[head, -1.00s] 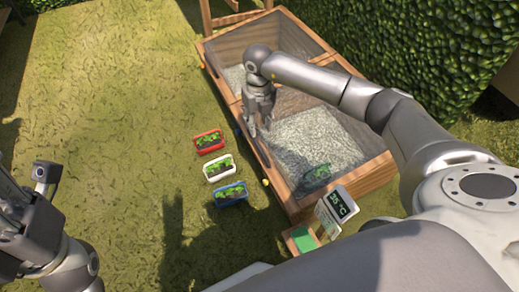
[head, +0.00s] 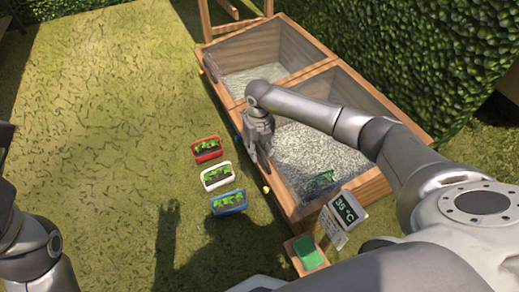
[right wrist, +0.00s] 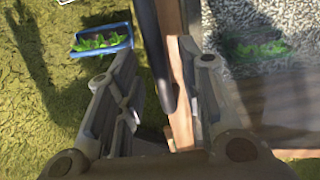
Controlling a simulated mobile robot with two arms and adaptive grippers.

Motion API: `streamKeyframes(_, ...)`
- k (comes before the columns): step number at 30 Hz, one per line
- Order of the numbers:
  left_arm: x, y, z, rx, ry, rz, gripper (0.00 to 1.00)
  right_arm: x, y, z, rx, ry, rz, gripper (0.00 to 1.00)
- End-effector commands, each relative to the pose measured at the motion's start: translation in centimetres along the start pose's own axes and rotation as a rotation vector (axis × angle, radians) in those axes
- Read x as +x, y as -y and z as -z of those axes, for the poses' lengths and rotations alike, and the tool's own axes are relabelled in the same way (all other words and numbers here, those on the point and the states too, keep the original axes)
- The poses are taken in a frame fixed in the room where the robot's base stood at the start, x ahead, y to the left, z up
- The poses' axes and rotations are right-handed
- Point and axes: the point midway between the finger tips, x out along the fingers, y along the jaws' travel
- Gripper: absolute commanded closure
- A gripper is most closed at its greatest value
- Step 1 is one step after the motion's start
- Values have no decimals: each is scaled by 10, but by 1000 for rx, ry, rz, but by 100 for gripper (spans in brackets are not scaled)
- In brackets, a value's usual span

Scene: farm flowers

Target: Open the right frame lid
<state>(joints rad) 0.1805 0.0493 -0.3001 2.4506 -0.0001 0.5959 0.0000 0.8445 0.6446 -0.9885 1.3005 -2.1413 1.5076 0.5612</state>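The wooden cold frame (head: 378,186) has two compartments side by side. The right frame lid (head: 345,95) is a clear pane that looks closed over the nearer compartment, with gravel and a green plant beneath. My right gripper (head: 262,160) points down at the frame's left side, beside this lid. In the right wrist view its fingers (right wrist: 158,58) are spread, with a dark bar (right wrist: 160,65) and the wooden edge (right wrist: 178,75) between them. I cannot tell whether they touch. My left arm shows at the lower left, but its gripper is out of view.
Red (head: 207,149), white (head: 217,177) and blue (head: 229,201) planters stand on the grass left of the frame. A 35 °C display (head: 344,210) and a box with a green top (head: 308,252) are at the near end. A hedge (head: 440,50) borders the right.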

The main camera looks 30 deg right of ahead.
Motion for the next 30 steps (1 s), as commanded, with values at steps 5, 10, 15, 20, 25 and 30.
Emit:
streamKeyframes(5,0,0,0,0,0,0,60,0,0,0,0,0,0,72)
streamKeyframes(10,0,0,0,0,0,0,60,0,0,0,0,0,0,94)
streamKeyframes(15,0,0,0,-1,0,0,60,0,0,0,0,0,0,100)
streamKeyframes(20,0,0,0,-1,0,1,60,-1,0,0,0,0,0,100)
streamKeyframes(25,4,0,1,-1,-4,1,60,-7,0,0,0,0,-9,100)
streamKeyframes(30,-5,3,-6,-5,49,17,60,-26,1,0,2,0,-39,100)
